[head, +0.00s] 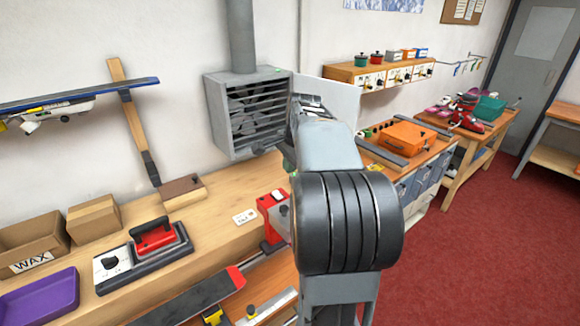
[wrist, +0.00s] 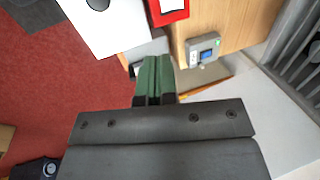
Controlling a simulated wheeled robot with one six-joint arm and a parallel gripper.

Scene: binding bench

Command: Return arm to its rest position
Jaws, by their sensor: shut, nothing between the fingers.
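My arm stands raised in the middle of the head view, in front of the bench and the grey wall vent (head: 240,110). My own arm links hide most of the gripper there. In the wrist view my gripper (wrist: 153,78) shows as two green fingers pressed together, with nothing between them.
The wooden bench (head: 225,195) holds a red-handled iron (head: 153,235), a WAX box (head: 32,243) and a purple tray (head: 40,295). An orange case (head: 405,135) sits on another bench beyond my arm. Red floor (head: 490,250) is open at right.

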